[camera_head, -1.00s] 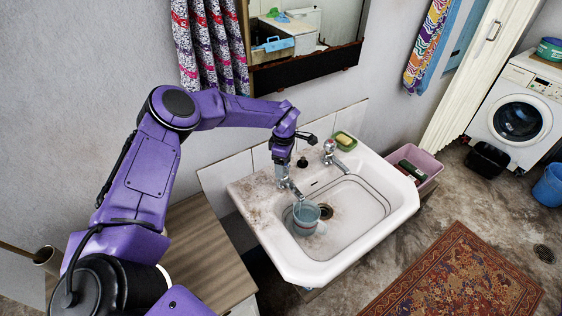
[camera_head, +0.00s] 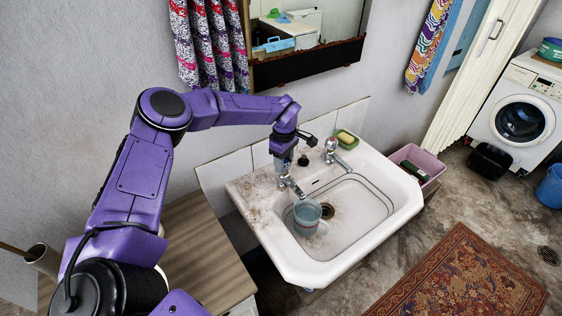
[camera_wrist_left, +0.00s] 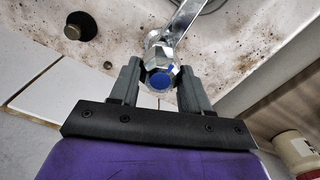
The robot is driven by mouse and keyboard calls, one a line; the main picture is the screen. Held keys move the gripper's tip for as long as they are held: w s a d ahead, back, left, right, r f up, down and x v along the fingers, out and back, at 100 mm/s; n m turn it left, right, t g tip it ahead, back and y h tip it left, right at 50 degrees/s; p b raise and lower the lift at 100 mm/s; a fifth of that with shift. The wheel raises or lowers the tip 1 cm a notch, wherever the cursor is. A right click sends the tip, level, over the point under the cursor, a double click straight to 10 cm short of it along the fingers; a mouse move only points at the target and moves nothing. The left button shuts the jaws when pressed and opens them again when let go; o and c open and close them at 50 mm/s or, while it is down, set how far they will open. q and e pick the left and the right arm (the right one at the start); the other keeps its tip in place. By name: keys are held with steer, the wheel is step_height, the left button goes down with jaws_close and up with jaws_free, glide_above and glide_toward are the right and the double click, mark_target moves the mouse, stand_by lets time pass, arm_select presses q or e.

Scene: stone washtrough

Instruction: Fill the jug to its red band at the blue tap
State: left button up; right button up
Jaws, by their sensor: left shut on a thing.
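My left gripper (camera_head: 283,176) is shut on the blue tap's knob at the back left of the basin. In the left wrist view its two fingers (camera_wrist_left: 159,74) stand on either side of the metal knob, whose blue cap (camera_wrist_left: 160,80) faces the camera. The blue tap's spout (camera_head: 296,190) points out over the basin. The jug (camera_head: 307,214), pale blue and see-through, stands upright in the basin just below the spout, beside the drain. My right gripper is not in view.
The white washbasin (camera_head: 360,255) has a second tap (camera_head: 332,147) with a red cap. A black plug (camera_head: 303,160) sits between the taps, and a green soap dish (camera_head: 346,139) is at the back corner. A wooden-topped cabinet (camera_head: 205,250) stands to the left.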

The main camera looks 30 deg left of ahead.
arm_select(q)
steer(key=o, duration=1.1)
steer(key=shift+w, duration=0.1)
steer(key=shift+c, duration=0.2)
steer(key=shift+r, duration=0.1)
step_height(320, 180, up, 11)
steer(key=b, duration=0.2)
steer(key=shift+f+b, duration=0.2)
steer(key=shift+b, duration=0.15)
